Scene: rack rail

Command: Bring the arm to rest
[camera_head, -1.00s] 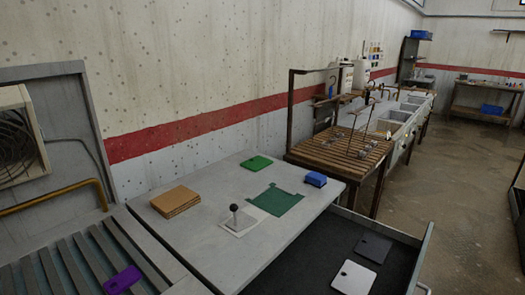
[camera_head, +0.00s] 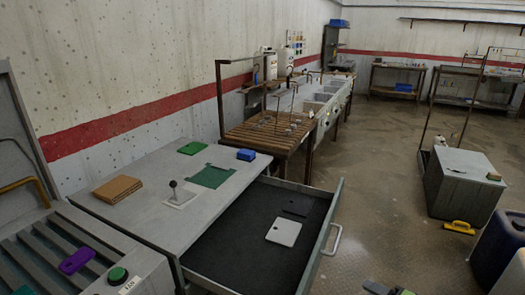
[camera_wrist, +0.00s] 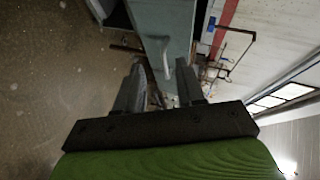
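My gripper (camera_wrist: 158,64) shows in the wrist view with its two dark fingers spread apart and nothing held between them. The grey drawer front (camera_wrist: 165,22) and its pale handle (camera_wrist: 155,50) lie beyond the fingertips. In the head view, a small green and dark part of my arm shows at the bottom edge, right of the drawer handle (camera_head: 332,239). The rest of the arm is out of frame. The drawer (camera_head: 238,232) stands open, with a white plate (camera_head: 284,232) and a dark plate (camera_head: 297,209) lying in it.
The grey worktop (camera_head: 140,212) carries a brown stack (camera_head: 117,189), a lever (camera_head: 174,189), green pieces (camera_head: 210,176) and a blue block (camera_head: 246,154). A grey cabinet (camera_head: 462,185) and a yellow item (camera_head: 459,227) stand to the right. The floor between is clear.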

